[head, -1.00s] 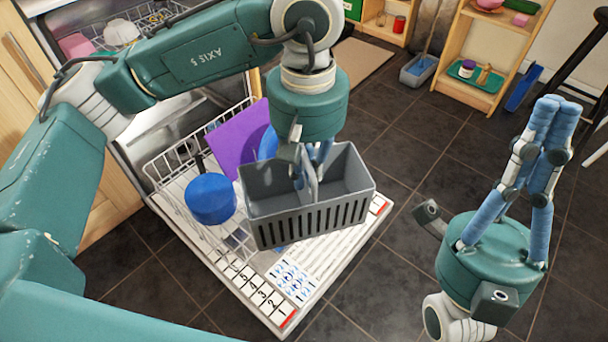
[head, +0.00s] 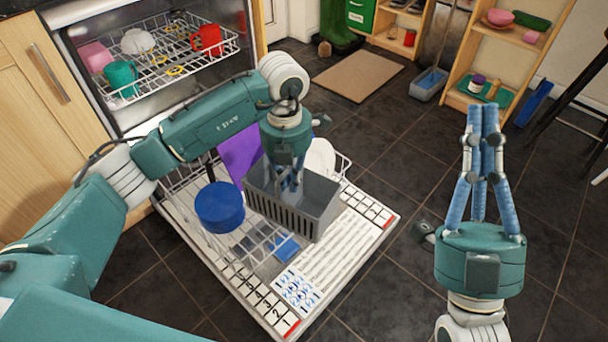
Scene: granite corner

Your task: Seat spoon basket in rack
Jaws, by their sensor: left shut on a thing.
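The grey spoon basket (head: 312,207) is a slotted open-top box at the right part of the lower dishwasher rack (head: 262,262). My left gripper (head: 288,190) reaches down from above and is shut on the basket at its middle divider or handle. The basket looks roughly upright and slightly turned. Its underside is hidden, so I cannot tell whether it rests on the rack floor. My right gripper (head: 482,112) points upward, away from the rack, with its blue fingers close together and nothing between them.
The rack also holds a blue round container (head: 219,207), a purple board (head: 240,155) and a white plate (head: 320,156). The open dishwasher door (head: 345,258) lies beneath. The upper rack (head: 165,75) holds cups. A shelf (head: 500,55) stands at the back right.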

